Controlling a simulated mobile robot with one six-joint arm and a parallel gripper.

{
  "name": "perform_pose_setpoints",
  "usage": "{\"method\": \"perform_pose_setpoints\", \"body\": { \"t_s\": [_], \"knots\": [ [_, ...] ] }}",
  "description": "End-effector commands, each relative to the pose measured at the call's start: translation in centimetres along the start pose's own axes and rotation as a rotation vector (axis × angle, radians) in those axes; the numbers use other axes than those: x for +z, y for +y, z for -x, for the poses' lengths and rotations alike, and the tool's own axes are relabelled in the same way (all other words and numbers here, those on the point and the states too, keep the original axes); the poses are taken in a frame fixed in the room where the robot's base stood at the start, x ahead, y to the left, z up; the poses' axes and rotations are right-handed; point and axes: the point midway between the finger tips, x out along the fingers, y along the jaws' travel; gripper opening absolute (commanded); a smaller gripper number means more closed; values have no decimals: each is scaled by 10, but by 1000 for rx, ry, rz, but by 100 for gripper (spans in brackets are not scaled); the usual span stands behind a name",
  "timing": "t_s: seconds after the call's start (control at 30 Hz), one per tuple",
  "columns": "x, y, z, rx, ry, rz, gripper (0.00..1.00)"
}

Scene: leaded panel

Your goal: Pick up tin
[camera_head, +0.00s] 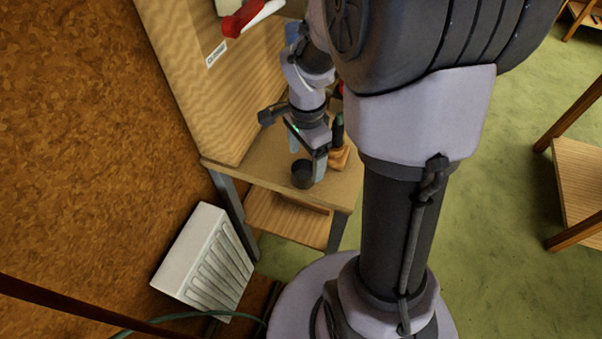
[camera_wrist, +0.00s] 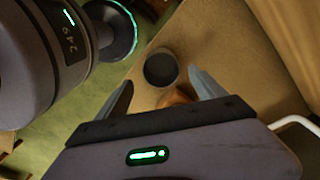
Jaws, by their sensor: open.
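The tin (camera_head: 301,176) is a small dark round can standing upright near the front edge of the wooden bench. In the wrist view the tin (camera_wrist: 160,68) shows its dark round top, just beyond and between my fingertips. My gripper (camera_head: 307,162) is over the bench close to the tin, and its near finger covers part of the tin's right side. In the wrist view my gripper (camera_wrist: 160,78) is open, with a finger on each side and nothing held. I cannot tell the exact height of the fingertips relative to the tin's rim.
An orange-brown wooden block (camera_head: 339,159) and a dark upright object (camera_head: 338,130) stand right of the tin. A red and white object (camera_head: 250,17) is higher on the bench's back panel. A white heater (camera_head: 205,262) stands on the floor at left.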

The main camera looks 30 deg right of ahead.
Motion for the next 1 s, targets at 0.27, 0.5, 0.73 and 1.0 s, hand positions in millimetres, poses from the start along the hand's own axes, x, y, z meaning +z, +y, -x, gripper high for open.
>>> {"method": "perform_pose_setpoints", "body": {
  "t_s": [0.27,0.5,0.73,1.0],
  "knots": [
    [4,0,-51,2,-2,1,79],
    [4,-1,-49,0,-2,1,73],
    [4,-1,-49,0,-2,1,28],
    [4,-1,-49,0,-2,1,13]
  ]
}}
